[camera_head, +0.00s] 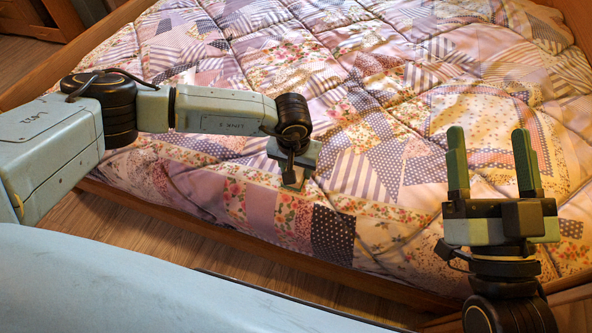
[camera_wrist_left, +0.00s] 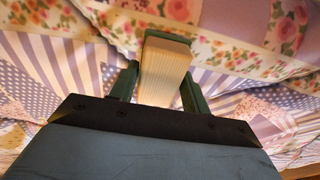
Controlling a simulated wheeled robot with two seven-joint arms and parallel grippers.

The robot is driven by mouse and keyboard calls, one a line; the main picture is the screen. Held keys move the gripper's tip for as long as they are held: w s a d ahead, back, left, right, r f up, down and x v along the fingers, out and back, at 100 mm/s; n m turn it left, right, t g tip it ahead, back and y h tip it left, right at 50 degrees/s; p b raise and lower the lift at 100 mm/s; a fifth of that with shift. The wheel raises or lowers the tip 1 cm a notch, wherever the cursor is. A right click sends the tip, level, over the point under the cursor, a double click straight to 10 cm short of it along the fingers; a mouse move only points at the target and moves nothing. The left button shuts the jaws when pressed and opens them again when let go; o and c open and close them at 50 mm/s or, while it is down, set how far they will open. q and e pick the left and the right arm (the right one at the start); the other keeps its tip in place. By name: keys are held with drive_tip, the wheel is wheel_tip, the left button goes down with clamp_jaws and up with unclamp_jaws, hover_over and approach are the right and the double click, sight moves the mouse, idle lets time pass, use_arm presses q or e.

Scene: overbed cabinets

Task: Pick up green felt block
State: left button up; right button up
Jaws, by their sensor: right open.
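The green felt block (camera_wrist_left: 165,68) shows in the left wrist view as a pale, wood-coloured block with a dark green edge at its far end. It sits between the two green fingers of my left gripper (camera_wrist_left: 160,88), which appear to touch it on both sides. In the head view my left gripper (camera_head: 291,172) points down just over the near part of the bed; its fingers and the block are hard to tell apart there. My right gripper (camera_head: 493,165) is at the right, pointing up in the picture, its fingers wide apart and nothing between them.
A bed with a patchwork quilt (camera_head: 400,130) fills most of the view, and a wooden rail (camera_head: 270,253) runs along its near side. Wooden floor (camera_head: 150,225) shows in front. The quilt between my grippers is clear.

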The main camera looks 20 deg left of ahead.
use_arm(q)
drive_tip(key=c, duration=0.7)
